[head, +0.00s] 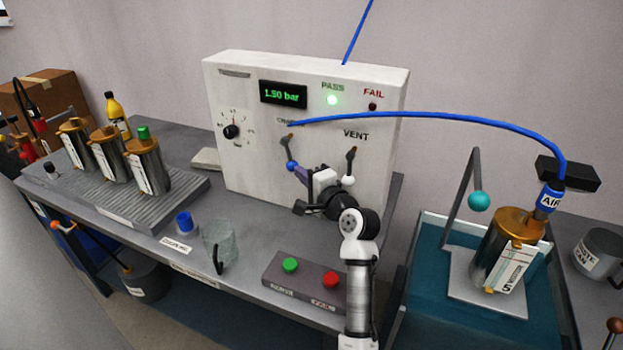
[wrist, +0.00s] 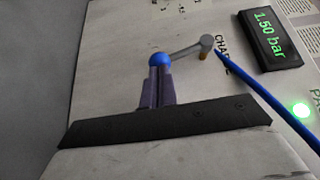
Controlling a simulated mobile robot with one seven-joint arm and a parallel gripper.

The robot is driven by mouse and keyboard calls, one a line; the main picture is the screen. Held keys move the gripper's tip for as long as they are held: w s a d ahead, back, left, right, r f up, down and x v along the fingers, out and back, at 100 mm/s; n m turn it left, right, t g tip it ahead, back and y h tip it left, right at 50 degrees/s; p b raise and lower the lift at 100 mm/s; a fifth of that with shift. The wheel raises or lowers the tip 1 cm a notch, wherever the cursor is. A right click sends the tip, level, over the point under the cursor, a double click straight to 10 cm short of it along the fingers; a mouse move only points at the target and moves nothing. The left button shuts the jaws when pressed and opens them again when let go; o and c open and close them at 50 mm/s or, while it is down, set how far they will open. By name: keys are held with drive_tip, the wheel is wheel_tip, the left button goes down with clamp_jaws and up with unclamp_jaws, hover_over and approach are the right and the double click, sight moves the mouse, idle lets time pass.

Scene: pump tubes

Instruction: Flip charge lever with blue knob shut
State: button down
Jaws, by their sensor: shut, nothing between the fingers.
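The charge lever (head: 286,147) is on the front of the white test panel, under the partly covered CHARGE label. Its blue knob (head: 292,166) hangs below the pivot. In the wrist view the lever (wrist: 188,50) runs from its grey pivot to the blue knob (wrist: 159,61). My gripper (head: 298,170) is shut and empty, with its fingertips right at the knob. In the wrist view the purple-grey fingers (wrist: 156,82) end just against or behind the knob; I cannot tell if they touch. The display (head: 283,95) reads 1.50 bar, and the PASS light (head: 332,100) is lit green.
The vent lever (head: 351,158) with a white knob (head: 348,181) hangs close to the right of my gripper. A blue hose (head: 440,118) runs from the panel to a canister (head: 500,245). A button box (head: 305,280) and a glass cup (head: 219,243) stand in front.

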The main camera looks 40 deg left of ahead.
drive_tip(key=shift+a+f, duration=0.1)
drive_tip(key=shift+a, duration=0.1)
drive_tip(key=shift+s+a+f+p, duration=0.25)
drive_tip(key=shift+a+f+p, duration=0.3)
drive_tip(key=shift+a, duration=0.4)
drive_tip(key=shift+f, duration=0.15)
